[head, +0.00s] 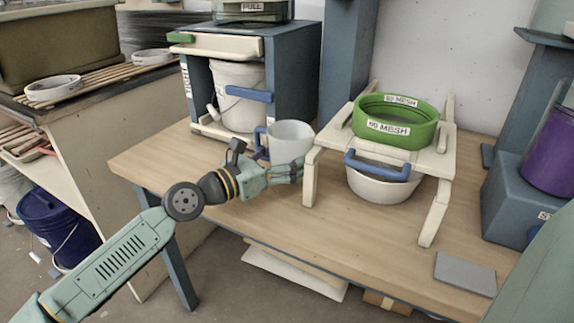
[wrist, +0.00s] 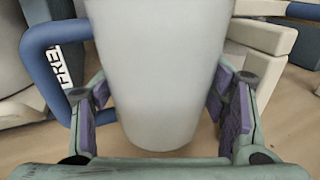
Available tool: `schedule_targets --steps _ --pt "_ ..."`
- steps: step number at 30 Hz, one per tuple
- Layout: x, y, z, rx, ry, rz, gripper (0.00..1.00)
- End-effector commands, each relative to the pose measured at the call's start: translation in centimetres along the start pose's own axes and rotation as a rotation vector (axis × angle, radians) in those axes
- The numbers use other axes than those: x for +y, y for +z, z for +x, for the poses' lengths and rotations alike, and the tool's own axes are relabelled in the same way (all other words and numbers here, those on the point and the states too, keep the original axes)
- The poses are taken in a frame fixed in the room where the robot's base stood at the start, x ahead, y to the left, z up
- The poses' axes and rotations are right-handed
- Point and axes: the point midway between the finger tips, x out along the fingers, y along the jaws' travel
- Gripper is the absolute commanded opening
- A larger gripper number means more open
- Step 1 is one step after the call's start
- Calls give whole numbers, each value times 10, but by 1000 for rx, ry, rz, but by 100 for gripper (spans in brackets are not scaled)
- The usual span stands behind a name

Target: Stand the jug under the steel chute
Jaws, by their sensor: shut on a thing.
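The jug (head: 290,138) is pale grey-white with a blue handle (head: 261,138) on its left side. It is upright over the wooden table, in front of the blue cabinet and left of the sieve stand. My gripper (head: 292,172) is shut on the jug from the front. In the wrist view the jug (wrist: 160,75) is between the purple-padded fingers, with its blue handle (wrist: 50,70) at the left. I cannot tell whether its base touches the table. I cannot make out a steel chute for certain in either view.
The blue cabinet (head: 297,65) holds a white bucket (head: 238,92). A cream stand (head: 437,160) carries a green sieve (head: 395,122) above a white bowl (head: 383,185). A purple container (head: 550,150) is at the right. The table's front (head: 350,235) is mostly clear, with a grey slab (head: 465,272) at the right.

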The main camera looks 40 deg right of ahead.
Motion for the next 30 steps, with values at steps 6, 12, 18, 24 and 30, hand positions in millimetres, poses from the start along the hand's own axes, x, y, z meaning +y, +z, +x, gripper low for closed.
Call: schedule_targets --steps 6,12,18,24,30 --pt "0 -24 0 -1 1 -2 38" --pt "0 -24 0 0 1 -1 38" --pt "0 -28 0 0 0 -1 69" --pt "0 -27 0 0 1 -1 75" --pt "0 -27 0 0 1 -2 75"
